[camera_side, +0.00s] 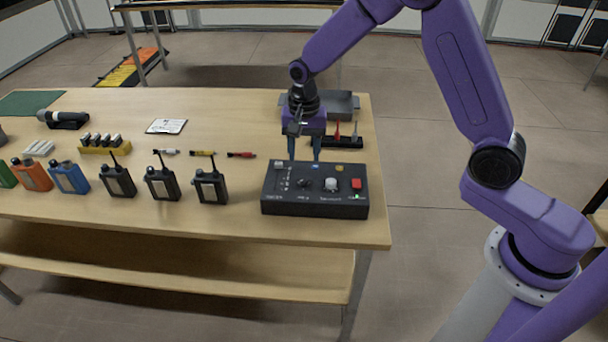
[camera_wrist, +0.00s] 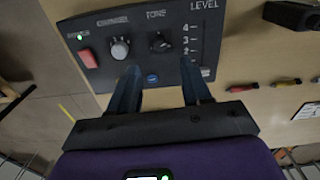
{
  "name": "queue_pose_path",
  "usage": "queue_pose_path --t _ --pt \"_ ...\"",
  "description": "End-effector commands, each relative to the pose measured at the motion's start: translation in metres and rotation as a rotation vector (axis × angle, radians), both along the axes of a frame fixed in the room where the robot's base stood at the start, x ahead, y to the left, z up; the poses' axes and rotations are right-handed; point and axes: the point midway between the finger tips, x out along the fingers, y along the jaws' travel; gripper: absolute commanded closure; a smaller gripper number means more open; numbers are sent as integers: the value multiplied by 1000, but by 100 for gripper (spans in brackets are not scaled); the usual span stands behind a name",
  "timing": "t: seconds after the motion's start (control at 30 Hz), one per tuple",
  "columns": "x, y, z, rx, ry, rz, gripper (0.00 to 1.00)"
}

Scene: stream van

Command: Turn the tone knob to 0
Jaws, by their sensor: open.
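A dark control box (camera_side: 275,205) lies on the table near its right end. Its black tone knob (camera_wrist: 160,42) sits under the TONE label in the wrist view, and shows small in the side view (camera_side: 307,184). I cannot read the knob's setting. My gripper (camera_side: 304,158) points down at the box's far edge, open and empty. In the wrist view the fingertips (camera_wrist: 160,67) straddle a line to the tone knob, which shows beyond them, not between them.
On the box, the grey channel knob (camera_wrist: 119,47) and red power button (camera_wrist: 88,58) flank the tone knob on one side, the level slider (camera_wrist: 205,72) on the other. A blue button (camera_wrist: 151,78) is near the fingertips. Several radios (camera_side: 162,185) stand left.

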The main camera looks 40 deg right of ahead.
Motion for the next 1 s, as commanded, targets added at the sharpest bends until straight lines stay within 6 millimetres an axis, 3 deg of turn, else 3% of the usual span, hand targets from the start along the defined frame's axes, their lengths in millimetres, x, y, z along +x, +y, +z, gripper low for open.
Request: queue_pose_path --t 0.2,0.4,0.87,0.9,1.0 --pt "-1 0 -42 -2 4 1 52" --pt "0 0 -68 -1 2 1 52" --pt "0 0 -80 1 -1 1 52" --pt "0 0 -80 1 -1 1 58" --pt "0 0 -80 1 -1 1 91"
